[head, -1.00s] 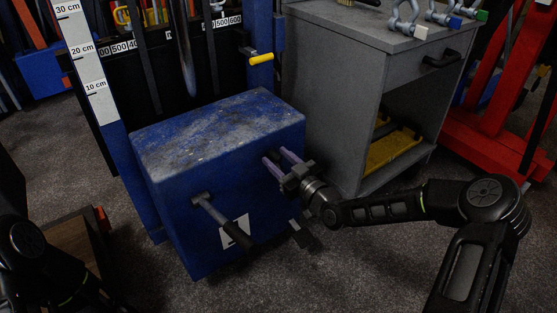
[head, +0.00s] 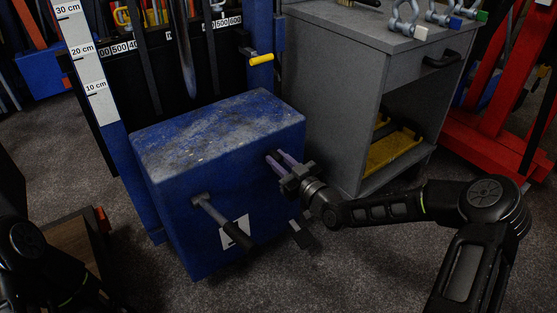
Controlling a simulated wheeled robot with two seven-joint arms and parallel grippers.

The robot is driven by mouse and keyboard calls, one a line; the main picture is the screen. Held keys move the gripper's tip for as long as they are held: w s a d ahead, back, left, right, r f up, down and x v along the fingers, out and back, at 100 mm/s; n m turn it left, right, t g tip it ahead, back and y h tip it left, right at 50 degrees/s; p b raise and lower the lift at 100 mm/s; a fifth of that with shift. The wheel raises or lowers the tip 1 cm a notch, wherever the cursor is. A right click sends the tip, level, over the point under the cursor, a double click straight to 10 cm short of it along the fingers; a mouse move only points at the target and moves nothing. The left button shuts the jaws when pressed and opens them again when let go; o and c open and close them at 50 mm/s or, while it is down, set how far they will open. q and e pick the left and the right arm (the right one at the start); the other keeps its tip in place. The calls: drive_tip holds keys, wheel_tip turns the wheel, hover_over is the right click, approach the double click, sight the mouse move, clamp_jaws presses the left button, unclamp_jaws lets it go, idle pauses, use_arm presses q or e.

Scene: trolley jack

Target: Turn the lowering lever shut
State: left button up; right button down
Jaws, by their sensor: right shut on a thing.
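The blue jack body (head: 215,125) is a worn, box-shaped block on the floor in the middle of the view. A lever (head: 213,211) with a grey shaft and a black grip slants down to the right across its front face, over a white label. My right gripper (head: 279,160) has purple fingers, close together at the upper right of that face, to the right of this lever and apart from it. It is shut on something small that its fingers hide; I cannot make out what. My left arm (head: 28,245) shows at the lower left, but its fingers cannot be made out.
A grey cabinet (head: 335,95) with shackles on top and a yellow item on its lower shelf stands close behind right. A post with a height scale (head: 88,60) and a yellow-handled lever (head: 261,59) rise behind the jack. A red frame (head: 490,130) stands far right.

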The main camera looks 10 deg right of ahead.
idle(0.7)
drive_tip(key=a+f+n+b, duration=0.1)
drive_tip(key=n+b, duration=0.1)
drive_tip(key=b, duration=0.1)
drive_tip(key=s+a+f+n+b, duration=0.1)
drive_tip(key=a+n+b, duration=0.1)
drive_tip(key=b, duration=0.1)
drive_tip(key=shift+s+a+f, duration=0.1)
drive_tip(key=shift+s+f, duration=0.05)
drive_tip(key=shift+f, duration=0.25)
drive_tip(key=shift+s+a+n+b, duration=0.1)
drive_tip(key=shift+a+n+b, duration=0.1)
drive_tip(key=shift+n+b, duration=0.4)
drive_tip(key=c, duration=1.2)
unclamp_jaws()
drive_tip(key=shift+r, duration=0.1)
